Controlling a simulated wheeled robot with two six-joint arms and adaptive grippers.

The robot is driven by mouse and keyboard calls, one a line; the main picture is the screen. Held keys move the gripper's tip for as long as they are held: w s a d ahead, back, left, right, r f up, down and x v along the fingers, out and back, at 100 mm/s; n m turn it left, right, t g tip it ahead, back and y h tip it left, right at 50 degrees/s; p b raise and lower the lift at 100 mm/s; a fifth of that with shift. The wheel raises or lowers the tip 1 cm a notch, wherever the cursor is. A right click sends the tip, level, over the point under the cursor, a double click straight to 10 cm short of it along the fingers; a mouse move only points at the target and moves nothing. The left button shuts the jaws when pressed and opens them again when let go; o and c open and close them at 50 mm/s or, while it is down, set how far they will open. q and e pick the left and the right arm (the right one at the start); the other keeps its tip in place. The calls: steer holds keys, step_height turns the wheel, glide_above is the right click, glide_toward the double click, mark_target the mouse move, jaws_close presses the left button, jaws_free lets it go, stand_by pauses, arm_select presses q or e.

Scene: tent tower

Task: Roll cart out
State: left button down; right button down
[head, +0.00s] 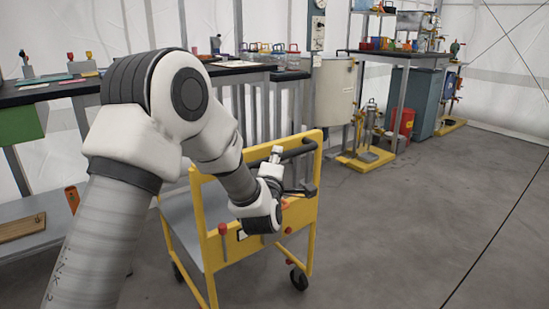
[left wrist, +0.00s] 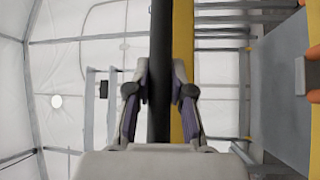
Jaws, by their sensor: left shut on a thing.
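The yellow cart (head: 221,238) stands on the grey floor, with a grey deck, dark caster wheels and a black push handle (head: 296,151) along its near end frame. My left arm reaches over the cart to this end. My left gripper (head: 303,190) is at the handle end, partly hidden by its own wrist in the head view. In the left wrist view the black handle bar (left wrist: 160,60) runs between the two fingers of the left gripper (left wrist: 160,95), which are shut on it. The cart's yellow frame (left wrist: 183,50) lies just beside the bar. My right gripper is not seen.
A dark-topped workbench (head: 55,90) with small items stands behind the cart on the left. Open floor (head: 440,215) lies to the right.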

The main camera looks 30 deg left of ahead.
arm_select(q)
steer(key=shift+d, duration=0.1)
steer(key=c, duration=1)
jaws_free()
steer(key=v, duration=1.2)
